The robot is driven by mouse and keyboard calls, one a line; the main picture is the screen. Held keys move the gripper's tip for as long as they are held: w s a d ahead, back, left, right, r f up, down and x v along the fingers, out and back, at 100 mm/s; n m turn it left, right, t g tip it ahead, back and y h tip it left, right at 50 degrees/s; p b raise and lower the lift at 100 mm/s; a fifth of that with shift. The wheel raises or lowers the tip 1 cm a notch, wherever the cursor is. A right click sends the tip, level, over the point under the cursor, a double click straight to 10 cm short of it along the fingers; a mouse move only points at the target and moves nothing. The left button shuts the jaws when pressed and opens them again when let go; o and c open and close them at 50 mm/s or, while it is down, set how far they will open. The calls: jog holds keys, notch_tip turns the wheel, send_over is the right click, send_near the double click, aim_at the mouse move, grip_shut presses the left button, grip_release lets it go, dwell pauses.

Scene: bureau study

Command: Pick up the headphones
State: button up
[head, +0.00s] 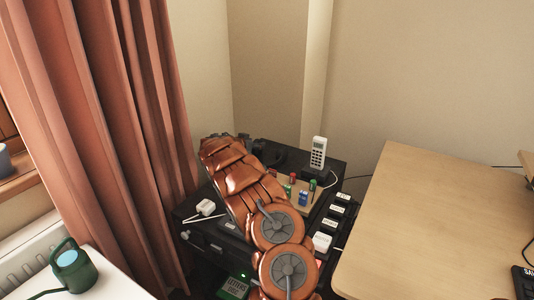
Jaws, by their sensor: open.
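No headphones show clearly. A dark, partly hidden shape (273,156) lies at the back of the black cabinet top (322,165), just right of my copper-coloured arm. I cannot tell whether it is the headphones. My arm reaches from the bottom middle up and left across the cabinet and covers much of its top. My gripper does not show; the arm's far end hides that area.
A wooden desk (433,220) is to the right, a curtain (105,120) and green watering can (74,267) to the left.

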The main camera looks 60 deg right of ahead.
grip_shut()
dwell(0.6)
